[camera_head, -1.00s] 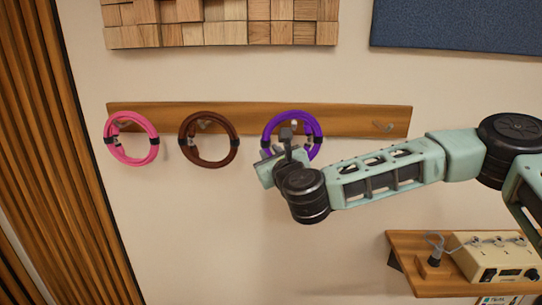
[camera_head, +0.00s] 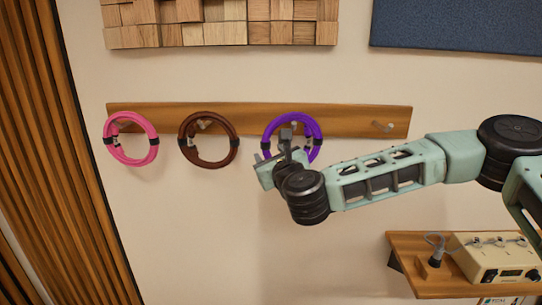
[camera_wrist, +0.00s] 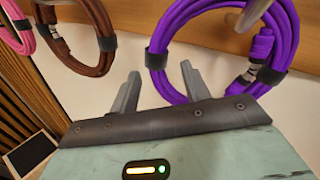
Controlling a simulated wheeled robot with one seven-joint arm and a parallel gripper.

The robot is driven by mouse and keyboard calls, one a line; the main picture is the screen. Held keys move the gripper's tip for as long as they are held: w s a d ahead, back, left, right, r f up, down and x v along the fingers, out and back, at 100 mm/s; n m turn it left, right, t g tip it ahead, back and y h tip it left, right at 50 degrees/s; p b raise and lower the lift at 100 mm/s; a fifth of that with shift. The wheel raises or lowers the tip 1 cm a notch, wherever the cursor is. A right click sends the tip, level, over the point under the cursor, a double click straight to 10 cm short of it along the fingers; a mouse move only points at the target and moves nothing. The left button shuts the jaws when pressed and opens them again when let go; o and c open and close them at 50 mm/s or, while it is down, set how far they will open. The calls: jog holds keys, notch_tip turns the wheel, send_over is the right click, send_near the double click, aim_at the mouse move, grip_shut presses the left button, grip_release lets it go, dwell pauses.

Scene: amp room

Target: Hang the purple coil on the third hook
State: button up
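The purple coil (camera_head: 311,127) hangs on the wooden rail at the third hook (camera_head: 294,126) from the left. In the wrist view the purple coil (camera_wrist: 202,10) is large, and a grey hook (camera_wrist: 253,12) reaches through its upper part. My gripper (camera_head: 272,155) is at the coil's lower left in the head view. In the wrist view my gripper's two fingers (camera_wrist: 160,78) stand apart, with the coil's lower left strands between and behind them. The fingers do not close on the coil. Part of the coil's lower side is hidden by my gripper in the head view.
A pink coil (camera_head: 109,151) and a brown coil (camera_head: 186,150) hang on the hooks to the left. A wooden shelf (camera_head: 408,240) with a cream device (camera_head: 495,262) is at lower right. The wall below the coils is clear.

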jog(key=shift+s+d+f+b, duration=0.1)
jog(key=shift+s+d+b, duration=0.15)
jog(key=shift+s, duration=0.2)
jog(key=f+b+v, duration=0.1)
jog(key=b+v, duration=0.5)
jog(key=v, duration=1)
jog(key=s+a+f+n+g+y, duration=0.2)
jog(key=s+a+f+n+g, duration=0.45)
jog(key=n, duration=0.55)
jog(key=s+a+f+n+g+y, duration=0.25)
jog(key=s+f+n+g, duration=0.25)
jog(key=s+f+n, duration=0.5)
jog(key=s+d+n+g+h+b, duration=0.1)
jog(key=s+d+n+g+h, duration=0.1)
jog(key=s+d+n+h, duration=0.2)
jog(key=s+d+r+n+g+h+b, duration=0.1)
jog(key=s+d+n+g+h, duration=0.2)
jog(key=d+n, duration=0.7)
jog(key=d+h, duration=0.2)
jog(key=d, duration=0.3)
jog(key=shift+s+r+h, duration=0.2)
jog(key=shift+s+h, duration=0.15)
